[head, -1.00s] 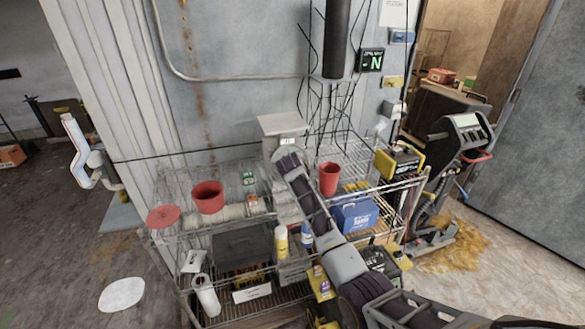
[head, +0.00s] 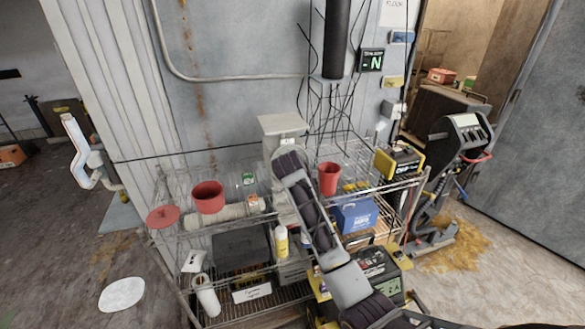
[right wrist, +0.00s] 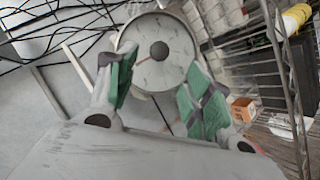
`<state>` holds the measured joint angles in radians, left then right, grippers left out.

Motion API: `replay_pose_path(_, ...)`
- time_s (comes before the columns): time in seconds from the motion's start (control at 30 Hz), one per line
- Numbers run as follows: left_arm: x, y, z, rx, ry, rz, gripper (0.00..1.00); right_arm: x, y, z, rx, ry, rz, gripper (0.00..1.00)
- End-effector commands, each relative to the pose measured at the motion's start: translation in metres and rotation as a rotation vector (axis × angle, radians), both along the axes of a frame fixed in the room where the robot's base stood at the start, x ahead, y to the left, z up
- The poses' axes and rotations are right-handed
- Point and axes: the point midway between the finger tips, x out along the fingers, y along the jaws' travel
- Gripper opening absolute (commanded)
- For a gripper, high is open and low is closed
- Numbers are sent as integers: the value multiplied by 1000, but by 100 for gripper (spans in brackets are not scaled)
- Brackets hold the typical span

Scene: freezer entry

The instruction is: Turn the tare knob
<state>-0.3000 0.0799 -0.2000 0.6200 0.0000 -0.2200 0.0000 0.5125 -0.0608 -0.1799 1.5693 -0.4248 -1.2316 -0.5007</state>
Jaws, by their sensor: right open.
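A grey scale with a flat square top (head: 283,124) stands on the wire shelf at the wall. In the right wrist view its round white dial (right wrist: 148,70) faces me, with a red pointer and a dark round knob (right wrist: 159,51) at the centre. I cannot tell for sure that this is the tare knob. My right gripper (right wrist: 163,68) is open and empty, its green-padded fingers to either side of the dial's lower part. I see no contact with the knob. In the head view my right arm hides most of the dial. My left gripper is not in view.
The wire shelf (head: 172,232) holds a red bowl (head: 208,197) left of the scale, and a red cup (head: 329,178) and blue box (head: 355,214) to the right. Black cables (head: 318,110) hang behind. In the right wrist view, a wire rack runs close beside the right finger.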

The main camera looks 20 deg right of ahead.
Motion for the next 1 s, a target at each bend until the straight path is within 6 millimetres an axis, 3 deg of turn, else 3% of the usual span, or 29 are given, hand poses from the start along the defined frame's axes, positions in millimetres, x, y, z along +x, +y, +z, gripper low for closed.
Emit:
replay_pose_path(0.63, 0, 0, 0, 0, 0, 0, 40, -8, 2, 3, 2, 2, -1, 51)
replay_pose_path(0.83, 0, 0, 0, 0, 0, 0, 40, -20, -1, -12, 28, 19, -11, 51)
replay_pose_path(1.0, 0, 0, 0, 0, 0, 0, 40, -45, -4, -38, 79, 51, -33, 51)
